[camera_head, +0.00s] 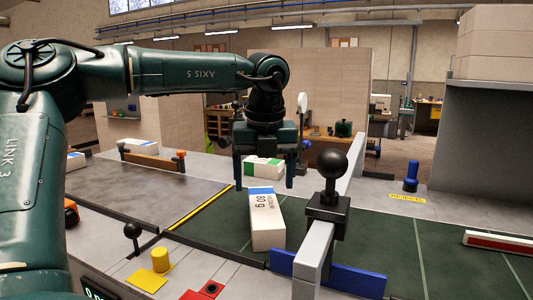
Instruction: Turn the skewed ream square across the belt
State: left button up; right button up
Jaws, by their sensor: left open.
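A white ream with a blue band and "80 g" on its wrapper (267,222) lies on the dark green belt (390,240). It lies at a slight slant, with its near end close to a blue plate (345,278). A second white ream with a green label (255,170) lies farther back. My left gripper (264,186) points down over the far end of the blue-banded ream. Its fingers are spread wide, one to each side, with nothing held. I cannot tell how high the fingertips are above the belt. My right gripper is not in view.
A grey rail with a black knobbed clamp (326,205) stands just right of the ream. A blue knob (411,178) stands behind the belt.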

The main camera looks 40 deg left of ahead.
aim_at(265, 204)
pick_arm(q)
jog(key=f, duration=0.7)
jog(key=shift+w+a, duration=0.4)
jog(key=shift+c, duration=0.2)
jog(key=c, duration=1.2)
jog(key=shift+r, duration=0.1)
jog(key=shift+c, duration=0.4)
jog(key=shift+r, duration=0.1)
jog(key=m, duration=0.5)
jog(key=shift+r+m+t+h, duration=0.1)
jog(key=shift+m+t+h, duration=0.2)
jog(key=shift+m+h, duration=0.1)
jog(key=shift+f, duration=0.2)
